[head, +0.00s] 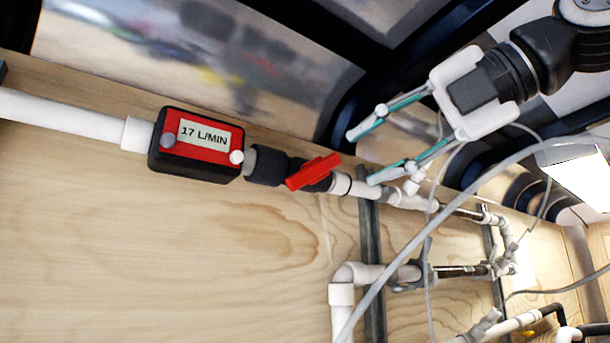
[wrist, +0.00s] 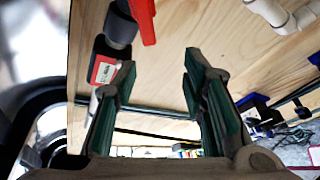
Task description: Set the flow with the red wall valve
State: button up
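The red wall valve (head: 314,172) is a red lever handle on a dark fitting in the white pipe run along the wooden wall. It lies tilted across the pipe, its right end higher in the head view. The red handle also shows at the top of the wrist view (wrist: 143,20). A black and red flow meter (head: 197,144) left of the valve reads 17 L/MIN; it also shows in the wrist view (wrist: 104,70). My gripper (head: 359,159) is open and empty, right of the valve and apart from the handle. Its two green-padded fingers (wrist: 155,75) are spread.
White pipes (head: 352,274) with elbows and grey metal struts (head: 372,265) run along the lower right wall. A grey hose (head: 420,215) loops in front of them. A bright lamp (head: 582,178) is at the right. The plywood wall (head: 150,260) below the meter is bare.

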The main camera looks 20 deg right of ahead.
aim_at(308, 175)
jog(key=shift+n, duration=0.9)
jog(key=w+a, duration=0.1)
jog(key=w, duration=0.2)
jog(key=w+a, duration=0.2)
jog(key=w, duration=0.2)
jog(key=w+a+p, duration=0.1)
jog(key=w, duration=0.3)
jog(key=shift+w+a+f, duration=0.25)
jog(key=shift+a+f, duration=0.05)
jog(key=shift+a, duration=0.05)
grip_shut()
